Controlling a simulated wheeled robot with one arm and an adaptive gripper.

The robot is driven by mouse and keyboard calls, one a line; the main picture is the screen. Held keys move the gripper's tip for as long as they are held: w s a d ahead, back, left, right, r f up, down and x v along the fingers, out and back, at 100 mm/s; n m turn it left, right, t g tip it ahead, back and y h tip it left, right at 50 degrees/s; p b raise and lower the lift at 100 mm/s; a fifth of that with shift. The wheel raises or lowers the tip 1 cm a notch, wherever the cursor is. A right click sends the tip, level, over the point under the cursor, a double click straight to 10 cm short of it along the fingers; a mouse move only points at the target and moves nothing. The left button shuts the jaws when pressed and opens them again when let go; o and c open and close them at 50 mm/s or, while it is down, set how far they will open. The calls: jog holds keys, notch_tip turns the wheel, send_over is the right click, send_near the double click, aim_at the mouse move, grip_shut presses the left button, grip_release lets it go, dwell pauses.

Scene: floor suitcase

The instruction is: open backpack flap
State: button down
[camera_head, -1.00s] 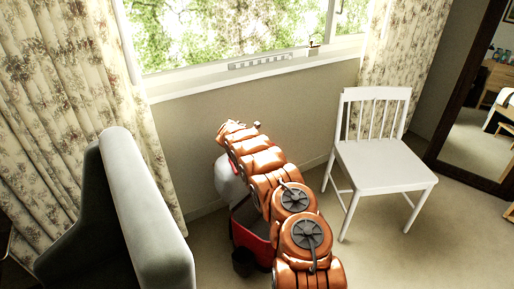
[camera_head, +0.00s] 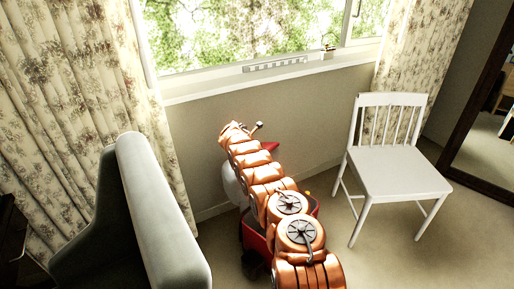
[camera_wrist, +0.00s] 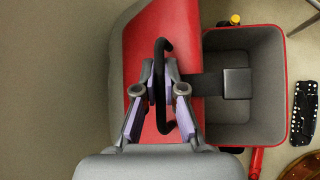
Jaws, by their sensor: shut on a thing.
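The backpack is red with a grey open inside. Its red flap (camera_wrist: 185,25) stands raised off the opening in the wrist view, and a red tip of it (camera_head: 271,146) shows behind my arm in the head view. The grey-lined compartment (camera_wrist: 265,115) is open to view right of the flap. A black curved handle (camera_wrist: 165,46) is on the flap. My gripper (camera_wrist: 161,80) is shut on this handle. In the head view the red body (camera_head: 256,241) stands on the floor, largely hidden by my arm; the gripper's fingers are hidden there.
A white chair (camera_head: 394,170) stands right of the backpack, and a grey armchair (camera_head: 160,210) at the left. The window wall is close behind. A black remote-like object (camera_wrist: 304,110) lies on the floor beside the pack. Carpet is clear at the lower right.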

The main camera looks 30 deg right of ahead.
jog(key=c, duration=1.2)
grip_release()
jog(key=shift+c, duration=0.2)
jog(key=shift+a+r, duration=0.1)
jog(key=shift+r, duration=0.05)
jog(key=shift+v, duration=0.85)
jog(key=shift+s+a+r, duration=0.1)
jog(key=v, duration=0.9)
jog(key=shift+a+r, duration=0.25)
jog(key=shift+r, duration=0.05)
jog(key=shift+s, duration=0.1)
